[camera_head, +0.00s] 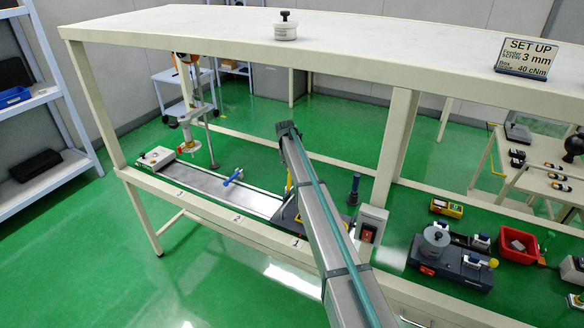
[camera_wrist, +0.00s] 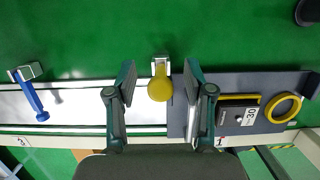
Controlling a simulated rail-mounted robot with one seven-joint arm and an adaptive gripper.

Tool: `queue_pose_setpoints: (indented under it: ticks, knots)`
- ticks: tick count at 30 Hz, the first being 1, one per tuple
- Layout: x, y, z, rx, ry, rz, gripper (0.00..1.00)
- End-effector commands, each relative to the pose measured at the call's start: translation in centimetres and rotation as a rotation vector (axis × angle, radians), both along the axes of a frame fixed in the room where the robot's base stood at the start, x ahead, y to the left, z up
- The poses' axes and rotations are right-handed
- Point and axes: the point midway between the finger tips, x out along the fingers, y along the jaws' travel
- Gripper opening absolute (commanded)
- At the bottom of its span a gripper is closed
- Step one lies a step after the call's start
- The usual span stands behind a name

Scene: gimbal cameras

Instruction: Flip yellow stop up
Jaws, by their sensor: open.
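The yellow stop (camera_wrist: 160,88) shows in the wrist view as a rounded yellow piece on a small pale bracket at the rail's far edge. It lies between the two fingers of my gripper (camera_wrist: 160,80), which is open with a clear gap on each side. Whether the fingers are level with the stop in height I cannot tell. In the head view a thin yellow piece (camera_head: 288,183) shows beside my arm, which hides most of that area. My gripper is hidden there.
A blue stop (camera_wrist: 33,95) sits farther left on the metal rail (camera_wrist: 75,98); it also shows in the head view (camera_head: 232,177). To the right is a dark block with a yellow ring (camera_wrist: 282,107) and a number display (camera_wrist: 249,116). A shelf (camera_head: 215,27) spans above the bench.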

Motion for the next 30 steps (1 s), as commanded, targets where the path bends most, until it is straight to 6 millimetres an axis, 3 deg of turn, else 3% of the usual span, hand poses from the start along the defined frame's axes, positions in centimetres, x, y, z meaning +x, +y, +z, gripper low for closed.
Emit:
queue_pose_setpoints:
  ticks: [5, 18, 24, 30]
  knots:
    - [-0.5, 0.2, 1.7, 0.0, -0.001, 0.0, 0.52]
    - [-2.2, 1.1, 9.5, 0.001, -0.004, 0.0, 0.52]
    - [-2.5, 1.3, 11.3, 0.0, -0.003, -0.001, 0.52]
    - [-2.6, 1.3, 11.6, 0.0, -0.003, -0.001, 0.52]
